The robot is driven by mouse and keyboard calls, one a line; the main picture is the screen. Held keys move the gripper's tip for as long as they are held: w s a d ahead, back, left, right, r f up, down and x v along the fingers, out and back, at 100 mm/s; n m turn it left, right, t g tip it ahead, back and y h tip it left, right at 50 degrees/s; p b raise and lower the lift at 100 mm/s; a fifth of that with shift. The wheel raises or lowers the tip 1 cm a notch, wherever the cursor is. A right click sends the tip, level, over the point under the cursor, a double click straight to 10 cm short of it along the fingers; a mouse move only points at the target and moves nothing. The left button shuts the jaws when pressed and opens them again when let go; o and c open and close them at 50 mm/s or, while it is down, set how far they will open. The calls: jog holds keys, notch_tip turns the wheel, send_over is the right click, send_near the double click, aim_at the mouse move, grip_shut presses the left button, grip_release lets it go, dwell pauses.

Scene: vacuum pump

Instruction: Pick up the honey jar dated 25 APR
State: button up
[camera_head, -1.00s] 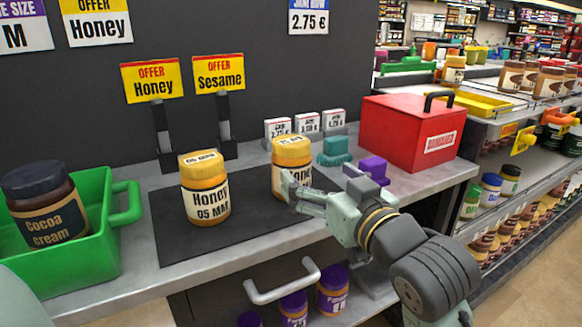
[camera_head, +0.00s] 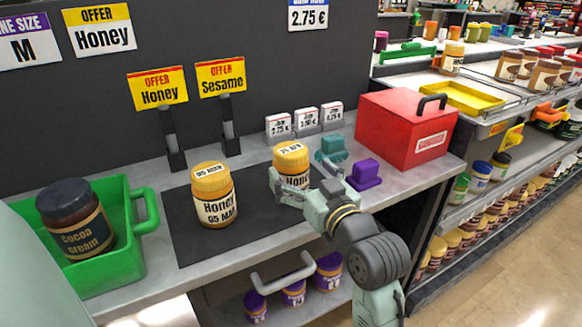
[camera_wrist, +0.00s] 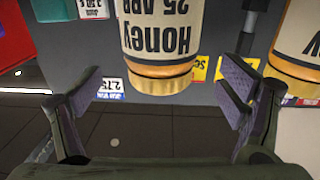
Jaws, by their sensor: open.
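The honey jar dated 25 APR (camera_head: 291,155) stands upright on the dark mat with a yellow lid. Its label reads "Honey 25 APR" upside down in the wrist view, where the jar (camera_wrist: 160,45) appears between my fingers. My gripper (camera_head: 302,180) is open around the jar's front, one finger on each side, with gaps between the fingers and the jar in the wrist view (camera_wrist: 160,88). In the head view my gripper hides the lower part of the jar. A second honey jar (camera_head: 214,196), dated 05 MAR, stands to its left.
A green crate (camera_head: 140,250) with a cocoa cream jar (camera_head: 75,225) is at the left. Teal (camera_head: 333,148) and purple (camera_head: 363,172) objects sit close right of the jar, before a red box (camera_head: 395,130). Price cards (camera_head: 305,118) stand behind. Bare dark mat (camera_head: 255,215) lies between the jars.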

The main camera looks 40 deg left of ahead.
jog(key=x, duration=0.5)
jog(key=shift+f+p, duration=0.3)
jog(key=shift+p, duration=0.1)
jog(key=c, duration=1.6)
jog(key=shift+c, duration=0.4)
jog(key=shift+r, duration=0.1)
